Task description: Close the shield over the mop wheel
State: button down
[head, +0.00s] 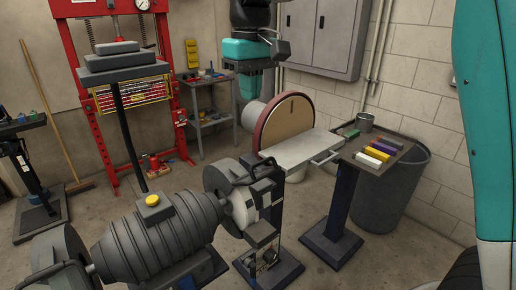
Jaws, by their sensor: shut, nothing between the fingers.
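A grey double-ended polishing machine (160,228) with a ribbed motor stands in the foreground. At its right end a pale wheel (240,214), apparently the mop wheel, shows partly inside a round grey guard (219,181). A dark bracket-like part with a bar (256,171), apparently the shield, sits at the right of this guard; I cannot tell its exact angle.
A disc sander (288,120) with a grey table (300,149) stands behind the wheel. A stand with coloured bars (373,153) and a grey bin (398,195) are at right. A red press (178,95) is at back left. Bare floor shows between the stands.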

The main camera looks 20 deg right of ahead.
jog(key=p, duration=0.2)
send_near(257, 175)
jog(key=w, duration=0.3)
jog(key=shift+s+d+f+p, duration=0.1)
jog(key=shift+s+f+p, duration=0.25)
jog(key=shift+s+f, duration=1.2)
jog(key=shift+f+b, duration=0.15)
jog(key=shift+b, duration=0.15)
